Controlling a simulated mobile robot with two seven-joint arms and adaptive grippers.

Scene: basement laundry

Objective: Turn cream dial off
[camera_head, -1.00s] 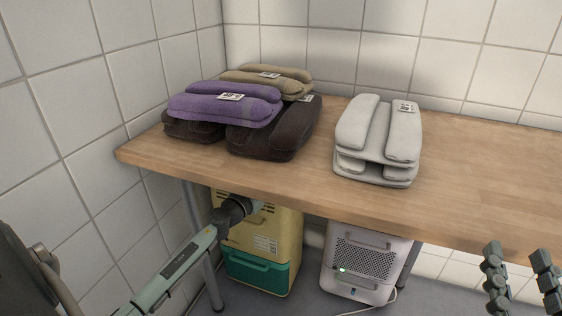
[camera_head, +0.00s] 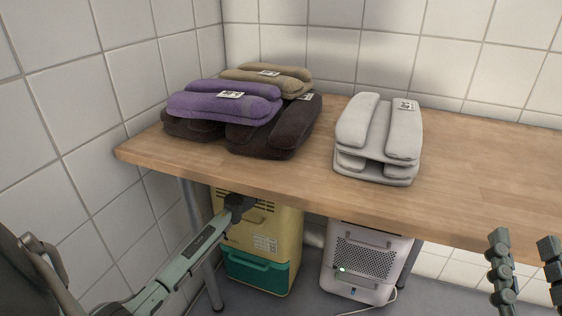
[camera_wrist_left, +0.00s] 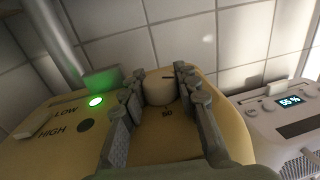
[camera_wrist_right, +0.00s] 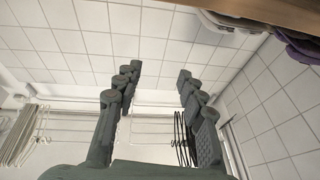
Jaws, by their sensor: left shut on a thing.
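The cream dial (camera_wrist_left: 160,90) stands on top of the yellow dehumidifier (camera_wrist_left: 178,138) in the left wrist view, with a dark pointer mark on it. My left gripper (camera_wrist_left: 159,78) is shut on the dial, one finger on each side. A green lamp (camera_wrist_left: 96,101) glows beside the LOW and HIGH lettering. In the head view the yellow unit (camera_head: 277,222) stands under the table, and the tabletop and my left wrist (camera_head: 238,203) hide the dial. My right gripper (camera_head: 525,268) is open and empty at the lower right; it also shows in the right wrist view (camera_wrist_right: 158,72).
The wooden table (camera_head: 470,180) overhangs the unit, close above my left wrist. Folded purple (camera_head: 220,105), brown, tan and grey (camera_head: 378,140) textiles lie on it. A white unit (camera_head: 362,265) with a lit display (camera_wrist_left: 290,101) stands to the right. A table leg is at the left.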

